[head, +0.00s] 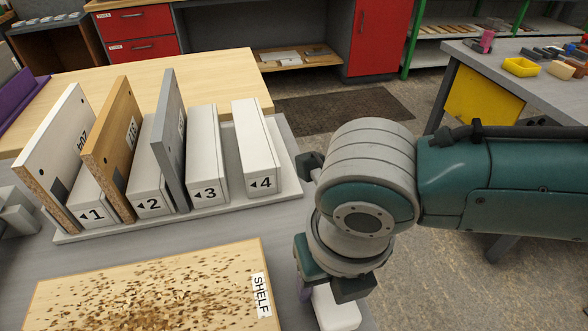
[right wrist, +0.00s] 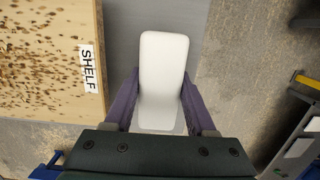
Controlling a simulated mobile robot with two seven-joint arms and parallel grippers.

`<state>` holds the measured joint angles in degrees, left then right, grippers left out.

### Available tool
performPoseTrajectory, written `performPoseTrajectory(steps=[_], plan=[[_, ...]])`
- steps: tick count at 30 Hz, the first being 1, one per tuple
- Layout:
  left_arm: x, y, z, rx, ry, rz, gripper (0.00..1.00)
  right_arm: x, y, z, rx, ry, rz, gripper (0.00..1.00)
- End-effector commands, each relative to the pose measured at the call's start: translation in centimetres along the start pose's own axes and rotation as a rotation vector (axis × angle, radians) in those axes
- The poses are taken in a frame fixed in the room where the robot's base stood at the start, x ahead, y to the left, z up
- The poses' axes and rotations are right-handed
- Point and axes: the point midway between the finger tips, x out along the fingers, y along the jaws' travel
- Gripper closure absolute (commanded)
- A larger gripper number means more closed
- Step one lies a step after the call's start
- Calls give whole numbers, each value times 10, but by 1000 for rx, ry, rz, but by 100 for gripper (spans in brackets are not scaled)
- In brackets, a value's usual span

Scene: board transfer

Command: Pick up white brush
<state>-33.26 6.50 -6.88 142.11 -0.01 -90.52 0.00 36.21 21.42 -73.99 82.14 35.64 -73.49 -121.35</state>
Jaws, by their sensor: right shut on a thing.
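The white brush (head: 337,310) is at the bottom of the head view, beside the board marked SHELF, and partly hidden by my right gripper (head: 318,293). In the right wrist view the brush (right wrist: 164,70) is a long white block with rounded corners, lying lengthwise between the purple fingers. My right gripper (right wrist: 162,92) is shut on it, one finger along each side. From these views I cannot tell whether the brush still touches the grey table. My left gripper is not recognisable in either view.
The speckled SHELF board (head: 160,290) lies just left of the brush. Behind it stands a rack (head: 170,222) with numbered slots holding upright white, wooden and grey boards. Bare floor lies right of the table.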

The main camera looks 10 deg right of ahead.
Motion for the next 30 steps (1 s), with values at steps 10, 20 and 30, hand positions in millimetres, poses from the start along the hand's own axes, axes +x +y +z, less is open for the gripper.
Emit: performPoseTrajectory(steps=[10,20,30], plan=[[0,-1,0,5,0,-4,50,0,0,0,0,-1,0,100],[-6,-3,-2,10,-1,-8,50,-20,0,3,0,-2,2,100],[-22,-3,-7,9,-1,-7,50,-118,0,16,-2,-8,3,100]])
